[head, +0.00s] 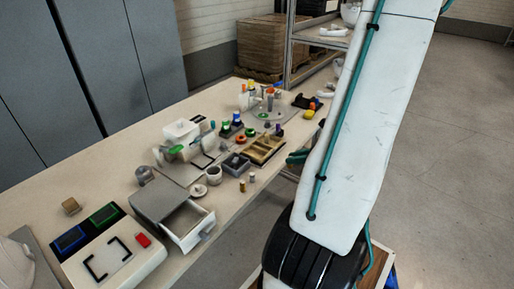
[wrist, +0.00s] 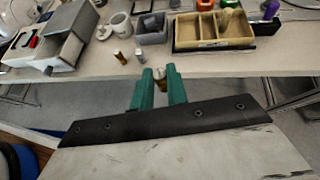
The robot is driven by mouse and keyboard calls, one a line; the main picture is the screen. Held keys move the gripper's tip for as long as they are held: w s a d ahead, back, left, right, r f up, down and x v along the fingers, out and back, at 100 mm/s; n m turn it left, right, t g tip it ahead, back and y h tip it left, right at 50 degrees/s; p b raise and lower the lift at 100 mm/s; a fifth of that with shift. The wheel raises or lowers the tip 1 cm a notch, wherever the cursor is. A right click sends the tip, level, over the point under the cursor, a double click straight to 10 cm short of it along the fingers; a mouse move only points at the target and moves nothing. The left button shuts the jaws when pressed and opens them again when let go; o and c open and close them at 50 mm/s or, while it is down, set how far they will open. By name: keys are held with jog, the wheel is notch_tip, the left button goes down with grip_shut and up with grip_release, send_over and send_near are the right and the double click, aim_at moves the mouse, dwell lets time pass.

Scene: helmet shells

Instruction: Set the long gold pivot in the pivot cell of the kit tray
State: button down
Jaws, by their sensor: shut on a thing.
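My gripper (wrist: 160,78), with two green fingers, is shut on a small gold pivot (wrist: 161,85). Its grey end shows between the fingertips, and the fingers hide much of it, so its length is unclear. In the head view my gripper (head: 297,157) is partly hidden behind my arm, near the bench's right edge. The tan kit tray (wrist: 213,45) lies beyond the fingertips, to the upper right in the wrist view, with several open cells. It also shows in the head view (head: 262,159). My gripper is apart from the tray, off the bench's front edge.
Two small upright pivots, one gold (wrist: 118,56) and one paler (wrist: 139,54), stand near the bench edge. A grey bin (wrist: 151,37) and a white cup (wrist: 120,27) stand behind them. An open white drawer (head: 188,224) sticks out.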

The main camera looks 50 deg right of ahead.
send_over(272, 149)
jog(key=shift+s+a+f, duration=0.2)
jog(key=shift+s+f, duration=0.1)
jog(key=shift+f, duration=0.4)
jog(key=shift+w+d+f, duration=0.1)
jog(key=shift+w+f, duration=0.05)
jog(key=shift+f, duration=0.75)
jog(key=shift+w+d+f, duration=0.1)
jog(key=shift+f, duration=0.8)
jog(key=c, duration=1.7)
grip_release()
jog(key=shift+f, duration=0.15)
